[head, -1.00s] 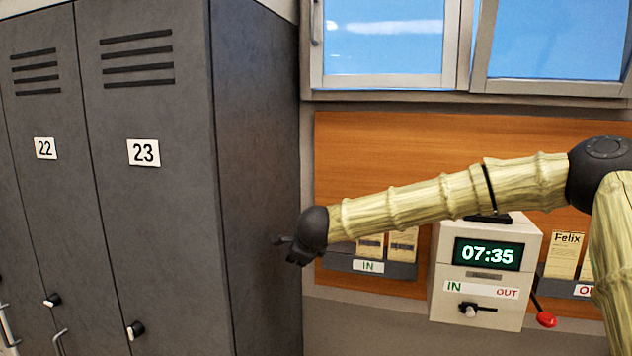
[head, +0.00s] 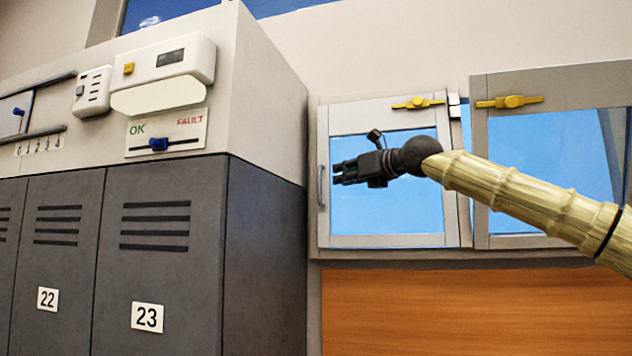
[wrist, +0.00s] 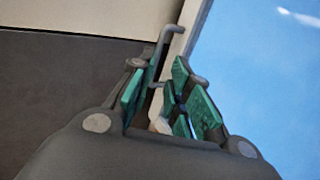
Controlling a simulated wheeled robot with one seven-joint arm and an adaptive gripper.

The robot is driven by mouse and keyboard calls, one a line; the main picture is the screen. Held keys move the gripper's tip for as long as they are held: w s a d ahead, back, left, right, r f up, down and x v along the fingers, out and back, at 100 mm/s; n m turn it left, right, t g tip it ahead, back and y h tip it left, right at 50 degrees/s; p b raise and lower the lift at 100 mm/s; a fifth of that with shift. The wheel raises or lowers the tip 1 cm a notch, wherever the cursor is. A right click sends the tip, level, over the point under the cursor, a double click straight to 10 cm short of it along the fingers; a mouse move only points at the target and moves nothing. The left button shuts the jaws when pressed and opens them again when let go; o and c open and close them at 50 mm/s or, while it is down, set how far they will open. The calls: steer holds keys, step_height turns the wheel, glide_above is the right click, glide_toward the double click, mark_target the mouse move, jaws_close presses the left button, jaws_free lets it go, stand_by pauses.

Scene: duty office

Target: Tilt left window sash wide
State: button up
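The left window sash (head: 388,241) is a pale grey frame around blue glass, with a yellow catch (head: 418,103) on its top rail. It looks closed or nearly so. A grey bar handle (head: 321,186) stands on its left stile. My gripper (head: 338,173) is in front of the sash's left part, pointing left towards the handle. In the wrist view my gripper (wrist: 165,98) is open, with green pads apart.
The right sash (head: 550,241) stands beside it, with its own yellow catch (head: 509,101), and looks tilted inward. Dark lockers (head: 265,265) stand close left of the window. A white panel with sliders (head: 166,133) is above them. A wooden board (head: 450,310) is below.

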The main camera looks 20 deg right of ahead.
steer(key=p, duration=0.4)
glide_above(320, 199)
steer(key=shift+w+d+f, duration=0.1)
steer(key=shift+w, duration=0.25)
jaws_close()
